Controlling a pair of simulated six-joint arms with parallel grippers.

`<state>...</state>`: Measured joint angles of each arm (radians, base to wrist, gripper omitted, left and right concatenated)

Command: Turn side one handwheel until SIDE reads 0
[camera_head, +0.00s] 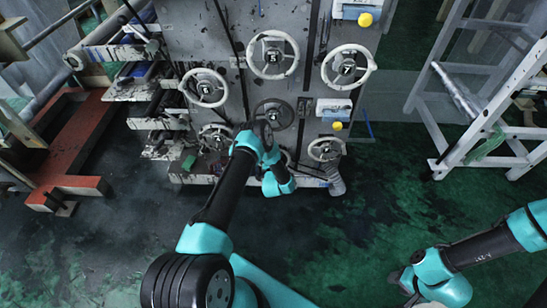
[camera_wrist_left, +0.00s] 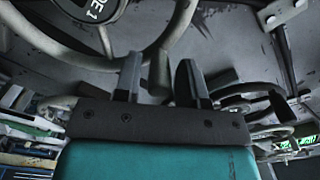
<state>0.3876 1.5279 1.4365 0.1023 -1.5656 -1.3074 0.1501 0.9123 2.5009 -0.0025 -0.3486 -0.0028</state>
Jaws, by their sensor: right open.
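In the left wrist view, a grey handwheel (camera_wrist_left: 75,57) fills the upper left, with its dark hub (camera_wrist_left: 92,10) partly showing lettering that ends in "DE 1". My left gripper (camera_wrist_left: 163,82) is at the wheel's lower right rim. Its two fingers stand apart, and the rim passes beyond or between them; I cannot tell whether they touch it. In the head view my left arm reaches up to the panel and hides its own fingers and part of the lower wheels. My right gripper (camera_head: 401,281) is open and empty, low at the right, away from the panel. No SIDE number is legible.
The panel (camera_head: 180,30) carries several other wheels, among them 5 (camera_head: 272,36), 6 (camera_head: 204,71) and 7 (camera_head: 348,48). A small white box (camera_head: 333,107) has a yellow knob below. A white ladder (camera_head: 440,90) stands right. The green floor before the panel is mostly clear.

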